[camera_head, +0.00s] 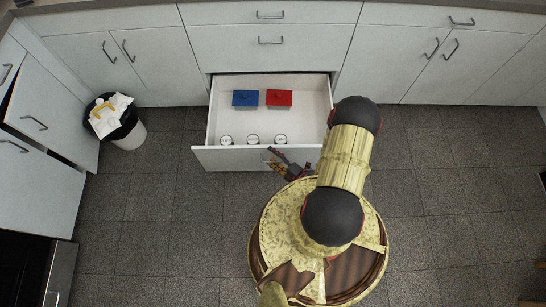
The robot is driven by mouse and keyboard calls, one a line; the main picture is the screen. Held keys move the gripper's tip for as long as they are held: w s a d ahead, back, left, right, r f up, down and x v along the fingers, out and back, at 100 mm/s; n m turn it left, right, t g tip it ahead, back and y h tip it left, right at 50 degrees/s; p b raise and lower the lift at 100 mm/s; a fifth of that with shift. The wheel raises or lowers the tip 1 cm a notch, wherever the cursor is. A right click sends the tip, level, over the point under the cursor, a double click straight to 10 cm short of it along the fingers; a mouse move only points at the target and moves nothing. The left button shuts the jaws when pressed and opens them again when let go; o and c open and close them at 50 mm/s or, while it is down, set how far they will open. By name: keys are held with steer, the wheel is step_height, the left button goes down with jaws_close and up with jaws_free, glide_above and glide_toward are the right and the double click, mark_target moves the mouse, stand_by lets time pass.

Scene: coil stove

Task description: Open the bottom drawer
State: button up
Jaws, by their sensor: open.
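The bottom drawer (214,116) is pulled out from the white cabinet in the middle of the picture, and its inside shows from above. It holds a blue box (246,98), a red box (279,98) and three small round white-topped items (253,139) near its front panel (225,157). My gripper (273,159) is open at the top edge of that front panel, right of its middle. I cannot tell whether it touches the panel. The drawer's handle is not visible from this angle.
Shut drawers (245,48) sit above the open one. A waste bin (130,133) stands on the floor to the left. A cabinet door (50,110) at the far left stands slightly ajar. The tiled floor (440,190) to the right is clear.

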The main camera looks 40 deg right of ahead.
steer(key=o, duration=0.8)
steer(key=r, duration=0.3)
steer(key=w+d+r, duration=0.1)
steer(key=shift+r, duration=0.2)
steer(key=shift+s+d+r, duration=0.1)
steer(key=shift+d+r, duration=0.05)
steer(key=shift+r, duration=0.8)
steer(key=shift+g, duration=0.6)
steer(key=f, duration=0.1)
steer(key=s+a+f, duration=0.1)
steer(key=f, duration=0.1)
steer(key=shift+s+a+f, duration=0.2)
steer(key=shift+a+f, duration=0.1)
steer(key=shift+f, duration=0.05)
steer(key=shift+s+r, duration=0.1)
steer(key=shift+c, duration=0.2)
steer(key=shift+f+p+v, duration=0.15)
steer(key=shift+v, duration=0.6)
steer(key=shift+f+p+v, duration=0.1)
steer(key=shift+p+v, duration=0.05)
steer(key=shift+v, duration=0.6)
steer(key=shift+c, duration=0.5)
steer(key=shift+s+d+r, duration=0.1)
steer(key=shift+s+d, duration=0.05)
steer(key=shift+s, duration=0.25)
steer(key=shift+c, duration=1.2)
steer(key=shift+s, duration=0.6)
steer(key=c, duration=1.1)
steer(key=shift+s+r, duration=0.1)
steer(key=shift+s, duration=2.05)
